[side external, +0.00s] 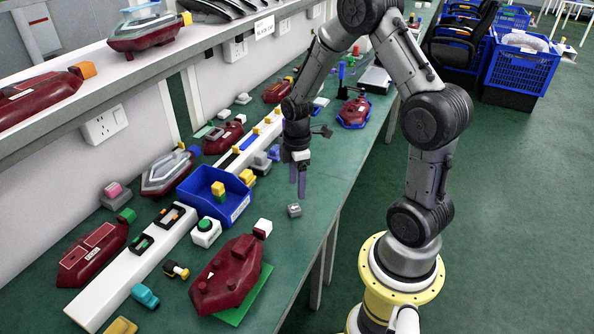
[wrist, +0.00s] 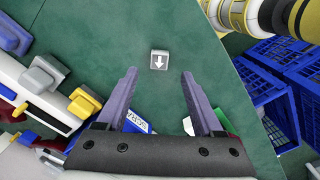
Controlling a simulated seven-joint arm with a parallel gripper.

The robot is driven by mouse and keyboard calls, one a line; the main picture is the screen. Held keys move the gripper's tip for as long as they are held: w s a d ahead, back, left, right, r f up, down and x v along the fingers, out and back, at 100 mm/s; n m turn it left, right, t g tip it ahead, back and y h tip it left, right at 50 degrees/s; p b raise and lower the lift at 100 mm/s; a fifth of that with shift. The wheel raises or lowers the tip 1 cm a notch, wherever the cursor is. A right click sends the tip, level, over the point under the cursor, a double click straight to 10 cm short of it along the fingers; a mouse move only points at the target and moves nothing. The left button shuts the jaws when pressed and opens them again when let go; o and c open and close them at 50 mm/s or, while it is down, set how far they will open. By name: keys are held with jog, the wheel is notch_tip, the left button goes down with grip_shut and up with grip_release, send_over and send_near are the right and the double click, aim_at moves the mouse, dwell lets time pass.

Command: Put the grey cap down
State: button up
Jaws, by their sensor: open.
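The grey cap (side external: 294,210) is a small block lying on the green bench top. In the wrist view the grey cap (wrist: 159,60) shows a white face with a dark downward arrow. My gripper (side external: 298,190) is above the bench, close to the cap, with its fingers pointing down. In the wrist view my gripper (wrist: 158,75) has its two purple fingers spread apart, and the cap lies beyond the fingertips, between their lines. Nothing is held between the fingers.
A blue bin (side external: 203,205) with yellow blocks stands left of the cap. A dark red tail lamp (side external: 228,275) lies in front on a green plate. White rails (side external: 105,292) with caps run along the bench. The bench is clear around the cap; its edge is to the right.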

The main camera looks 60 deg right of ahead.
jog(key=a+r+m+t, duration=0.15)
jog(key=a+r, duration=0.25)
jog(key=r, duration=0.8)
jog(key=s+a+r+m+t, duration=0.4)
jog(key=s+a+r+m, duration=0.3)
jog(key=s+a+r, duration=0.3)
jog(key=s, duration=0.4)
jog(key=shift+a+r, duration=0.15)
jog(key=shift+a, duration=0.15)
